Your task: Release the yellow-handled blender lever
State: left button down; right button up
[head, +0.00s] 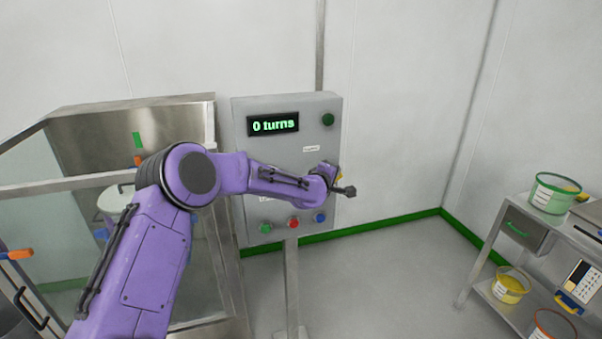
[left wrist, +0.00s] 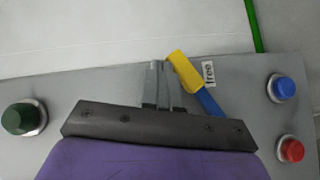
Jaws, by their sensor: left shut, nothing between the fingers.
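The blender lever, with a yellow handle (left wrist: 186,71) and a blue arm (left wrist: 208,103), is on the grey control panel (head: 282,180). Its handle end lies beside a label reading "free" (left wrist: 208,72). In the head view only a sliver of yellow shows behind my left gripper (head: 346,190). In the left wrist view the left gripper (left wrist: 161,70) is shut and empty, its fingers immediately left of the yellow handle. I cannot tell whether they touch it. The lever's lower end is partly hidden by the gripper body. My right gripper is not in view.
The panel display (head: 273,124) reads "0 turns". A dark green button (head: 328,120) sits at its top right; green (head: 267,229), red (head: 293,223) and blue (head: 320,217) buttons line its bottom. A glass-sided enclosure stands left. A shelf cart (head: 502,238) with tubs stands right, with clear floor between.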

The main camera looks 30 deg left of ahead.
pick_arm(q)
jog(key=shift+r, duration=0.1)
dwell(0.3)
jog(key=r+p, duration=0.2)
jog(key=s+a+r+p, duration=0.1)
jog(key=r, duration=0.1)
jog(key=s+d+r+b, duration=0.2)
jog(key=s+r, duration=0.3)
jog(key=s, duration=0.3)
jog(key=shift+d+r+b, duration=0.2)
jog(key=shift+d+b, duration=0.15)
jog(key=shift+b, duration=0.4)
jog(key=shift+w, duration=0.15)
